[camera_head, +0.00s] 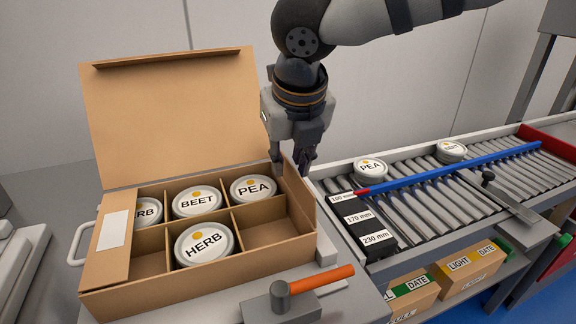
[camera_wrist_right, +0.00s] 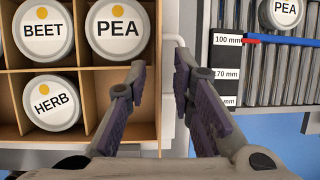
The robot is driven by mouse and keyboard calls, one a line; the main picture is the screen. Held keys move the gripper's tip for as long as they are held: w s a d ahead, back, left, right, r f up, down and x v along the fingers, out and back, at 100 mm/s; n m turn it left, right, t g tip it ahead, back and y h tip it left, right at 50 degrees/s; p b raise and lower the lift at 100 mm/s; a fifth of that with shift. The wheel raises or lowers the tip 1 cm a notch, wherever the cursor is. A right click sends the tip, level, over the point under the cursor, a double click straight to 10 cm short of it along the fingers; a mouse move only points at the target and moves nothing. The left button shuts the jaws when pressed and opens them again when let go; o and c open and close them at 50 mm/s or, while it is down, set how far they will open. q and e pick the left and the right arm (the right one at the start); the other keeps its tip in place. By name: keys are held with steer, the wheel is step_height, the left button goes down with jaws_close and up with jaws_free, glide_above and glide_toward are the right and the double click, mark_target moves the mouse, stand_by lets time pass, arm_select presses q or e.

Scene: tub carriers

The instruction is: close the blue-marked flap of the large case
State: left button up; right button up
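The large case (camera_head: 105,293) is an open cardboard box with dividers. Its big back flap (camera_head: 170,115) stands up, leaning back. Its left flap (camera_head: 115,235), with a white label, lies inward over the left compartments. Its narrow right flap (camera_head: 301,200) stands up; no blue mark shows on any flap. White-lidded tubs BEET (camera_head: 197,202), PEA (camera_head: 253,188) and two HERB (camera_head: 204,244) sit inside, one partly covered. My right gripper (camera_head: 304,165) is at the case's back right corner. In the right wrist view its fingers (camera_wrist_right: 163,85) are apart, over the case's right edge. My left gripper is out of view.
A clamp with an orange handle (camera_head: 322,281) stands before the case. On the right, a roller conveyor (camera_head: 435,205) carries PEA and BEET tubs along a blue rail (camera_head: 450,168). A black-and-white gauge block (camera_head: 374,230) stands near the case. Small cartons (camera_head: 468,264) sit below.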

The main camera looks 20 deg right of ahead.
steer(key=shift+x, duration=1.2)
jaws_close()
steer(key=shift+a, duration=0.1)
steer(key=h, duration=0.1)
steer(key=a+h, duration=0.1)
steer(key=h, duration=0.1)
steer(key=shift+a+f+n, duration=0.15)
steer(key=shift+f+n, duration=0.05)
steer(key=shift+n, duration=0.2)
steer(key=shift+a+f+t+h, duration=0.15)
steer(key=shift+a+h, duration=0.1)
steer(key=shift+h, duration=0.55)
steer(key=shift+a+f+t+h, duration=0.15)
steer(key=shift+a+h, duration=0.1)
steer(key=shift+h, duration=0.55)
steer(key=shift+n, duration=0.3)
jaws_free()
